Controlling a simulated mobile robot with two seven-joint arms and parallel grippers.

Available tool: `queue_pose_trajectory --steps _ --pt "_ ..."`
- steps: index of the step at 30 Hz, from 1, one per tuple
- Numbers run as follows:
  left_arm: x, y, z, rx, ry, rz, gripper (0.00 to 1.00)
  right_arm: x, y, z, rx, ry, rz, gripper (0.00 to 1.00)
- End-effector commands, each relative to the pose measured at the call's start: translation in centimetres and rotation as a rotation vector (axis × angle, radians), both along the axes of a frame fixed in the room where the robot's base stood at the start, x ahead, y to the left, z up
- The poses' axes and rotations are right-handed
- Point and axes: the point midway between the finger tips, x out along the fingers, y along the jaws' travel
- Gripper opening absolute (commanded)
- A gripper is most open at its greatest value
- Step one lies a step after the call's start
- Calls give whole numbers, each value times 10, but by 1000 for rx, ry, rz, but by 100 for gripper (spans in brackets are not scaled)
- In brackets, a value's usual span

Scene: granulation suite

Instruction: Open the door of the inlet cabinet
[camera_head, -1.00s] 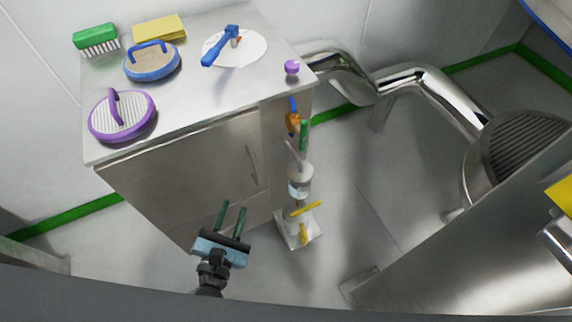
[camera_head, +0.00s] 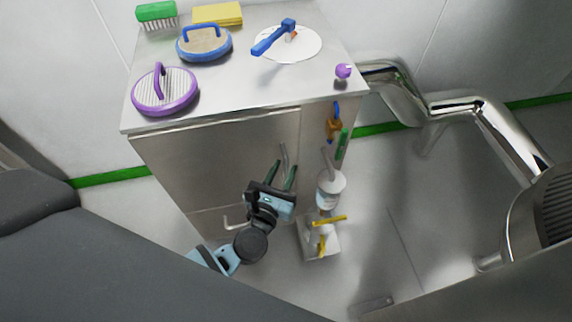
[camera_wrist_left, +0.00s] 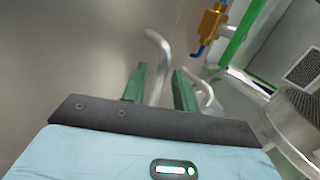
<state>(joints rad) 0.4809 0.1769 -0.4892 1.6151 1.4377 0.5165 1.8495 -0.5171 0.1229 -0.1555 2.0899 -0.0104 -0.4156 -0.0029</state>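The steel cabinet (camera_head: 215,165) stands at left centre in the head view with its front door shut. A bar handle (camera_head: 284,158) runs up the right side of the door. My left gripper (camera_head: 284,176) is in front of the door at the handle, with its green fingers pointing at the door. In the left wrist view, the fingers (camera_wrist_left: 161,88) are apart. The curved handle (camera_wrist_left: 157,58) shows between them, nearer the left finger; I cannot tell whether they touch. The lower part of the handle is hidden by the gripper. My right gripper is not in view.
On the cabinet top (camera_head: 235,92) are a purple-rimmed disc (camera_head: 178,92), a blue-rimmed disc (camera_head: 207,45), a green brush (camera_head: 157,14) and a purple knob (camera_head: 343,71). Fittings and a white bottle (camera_head: 330,189) stand at its right side. Steel pipes (camera_head: 470,107) run right.

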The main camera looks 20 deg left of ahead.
Motion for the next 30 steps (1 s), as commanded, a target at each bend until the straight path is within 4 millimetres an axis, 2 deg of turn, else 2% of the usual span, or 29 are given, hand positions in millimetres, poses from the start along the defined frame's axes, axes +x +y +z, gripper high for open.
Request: queue_pose_trajectory --steps 6,15,22,30 --pt "17 0 0 1 1 -1 29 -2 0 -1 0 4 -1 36" --pt "19 0 0 0 1 -1 29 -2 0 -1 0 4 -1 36" --pt "19 0 0 1 1 -1 0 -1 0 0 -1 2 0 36" --pt "19 0 0 1 1 -1 0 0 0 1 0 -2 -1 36"
